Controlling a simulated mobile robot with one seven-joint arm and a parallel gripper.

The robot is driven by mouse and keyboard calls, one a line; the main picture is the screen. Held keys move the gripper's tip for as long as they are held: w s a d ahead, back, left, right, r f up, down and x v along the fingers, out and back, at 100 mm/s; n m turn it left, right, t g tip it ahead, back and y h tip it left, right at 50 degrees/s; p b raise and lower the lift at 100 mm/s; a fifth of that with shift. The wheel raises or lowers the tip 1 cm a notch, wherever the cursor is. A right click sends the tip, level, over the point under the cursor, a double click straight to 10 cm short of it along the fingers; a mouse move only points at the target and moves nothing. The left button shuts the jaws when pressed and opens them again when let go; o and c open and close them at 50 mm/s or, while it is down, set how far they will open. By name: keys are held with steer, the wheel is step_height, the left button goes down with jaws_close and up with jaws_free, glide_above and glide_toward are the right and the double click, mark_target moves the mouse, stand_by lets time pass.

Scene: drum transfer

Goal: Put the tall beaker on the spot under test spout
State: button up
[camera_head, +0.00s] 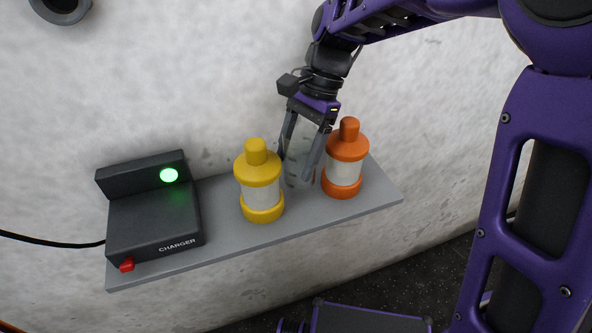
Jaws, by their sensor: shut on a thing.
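The tall beaker (299,163) is a clear, upright glass with faint marks on its side. It stands at or just above the grey shelf (225,238), between a yellow bottle and an orange bottle. My gripper (302,150) comes down from above, with one finger on each side of the beaker, and is shut on it. Whether the beaker's base touches the shelf is hard to tell. The test spout and the spot under it cannot be made out in this view.
The yellow bottle (261,192) stands close on the left of the beaker and the orange bottle (344,168) close on the right. A black charger (152,220) with a green light fills the shelf's left end. A concrete wall is behind. A dark round fitting (62,10) shows at top left.

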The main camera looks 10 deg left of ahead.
mark_target(296, 171)
steer(key=shift+f, duration=1.75)
steer(key=shift+f, duration=0.2)
steer(key=o, duration=1.4)
steer(key=shift+r, duration=0.1)
